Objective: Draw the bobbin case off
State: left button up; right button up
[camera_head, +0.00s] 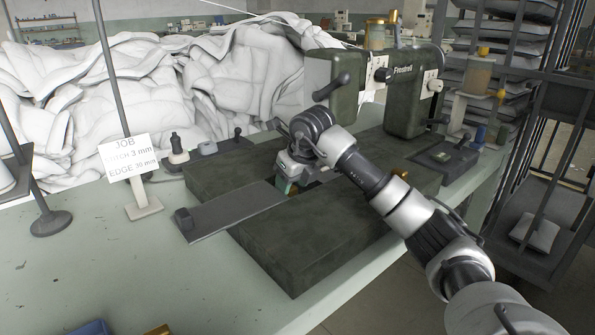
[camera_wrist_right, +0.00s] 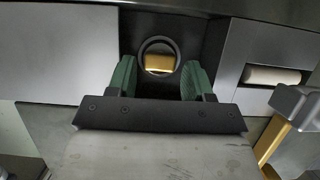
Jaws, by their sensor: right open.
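The bobbin case (camera_wrist_right: 159,62) shows in the right wrist view as a brass-coloured piece inside a dark round ring, in a dark recess. My right gripper (camera_wrist_right: 158,74) is open, with one green finger pad on each side of the ring. I cannot tell whether the pads touch it. In the head view my right gripper (camera_head: 288,186) reaches down into the gap in the dark green sewing machine bed (camera_head: 310,240), and the bobbin case is hidden there. The slide plate (camera_head: 232,210) lies drawn out to the left of the gap. My left gripper is not in view.
The green machine head (camera_head: 405,95) stands behind my right arm. A white duvet heap (camera_head: 110,85) fills the back left. The front left table (camera_head: 130,270) is mostly clear.

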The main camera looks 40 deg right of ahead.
jog(key=shift+x, duration=1)
jog(key=shift+r, duration=0.1)
jog(key=c, duration=0.7)
jog(key=shift+o, duration=0.2)
